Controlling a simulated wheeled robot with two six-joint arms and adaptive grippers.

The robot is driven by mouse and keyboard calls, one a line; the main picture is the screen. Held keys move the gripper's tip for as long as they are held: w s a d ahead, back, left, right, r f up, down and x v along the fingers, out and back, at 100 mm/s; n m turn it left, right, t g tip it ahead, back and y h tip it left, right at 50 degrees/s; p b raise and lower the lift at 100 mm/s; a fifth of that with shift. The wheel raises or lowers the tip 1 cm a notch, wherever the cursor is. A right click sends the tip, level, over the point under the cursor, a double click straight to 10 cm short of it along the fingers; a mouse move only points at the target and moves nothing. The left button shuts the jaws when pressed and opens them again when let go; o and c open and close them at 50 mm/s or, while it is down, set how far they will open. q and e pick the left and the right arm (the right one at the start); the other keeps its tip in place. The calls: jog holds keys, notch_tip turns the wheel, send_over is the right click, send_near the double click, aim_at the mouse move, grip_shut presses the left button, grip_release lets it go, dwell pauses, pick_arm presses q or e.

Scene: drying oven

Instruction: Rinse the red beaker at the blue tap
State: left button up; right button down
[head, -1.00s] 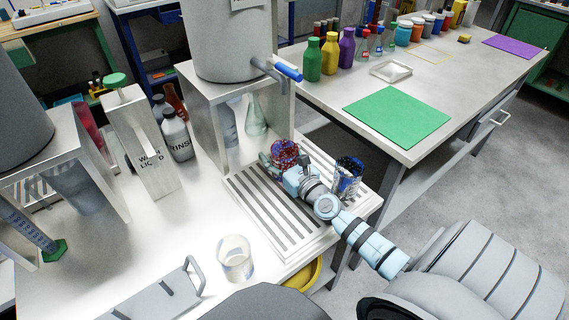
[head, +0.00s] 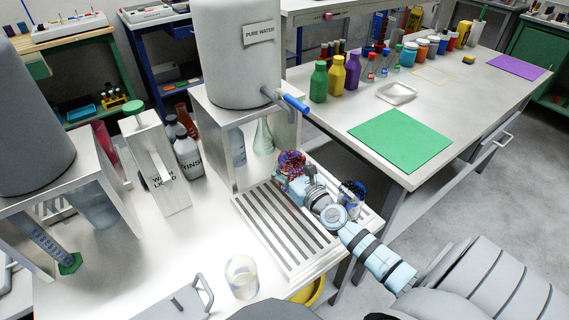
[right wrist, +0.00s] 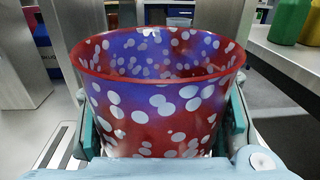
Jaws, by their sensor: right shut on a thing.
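The red beaker (head: 291,162), red and blue with white spots, is at the back of the slotted drain rack, in front of the steel stand. The blue tap (head: 295,103) sticks out from the pure water tank (head: 232,55) above it. My right gripper (head: 284,183) is shut on the beaker. In the right wrist view the beaker (right wrist: 160,105) stands upright between the two fingers, its open rim up; I see no water in it. The head view does not show clearly whether its base touches the rack. My left gripper is not in view.
A dark patterned beaker (head: 352,193) stands on the drain rack (head: 268,237), close beside my right gripper. A clear glass beaker (head: 242,276) stands at the front. Bottles (head: 187,155) and a wash liquid dispenser (head: 157,165) are left of the stand.

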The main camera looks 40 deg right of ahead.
notch_tip(320, 180, up, 9)
jog(key=p, duration=0.8)
jog(key=shift+s, duration=0.1)
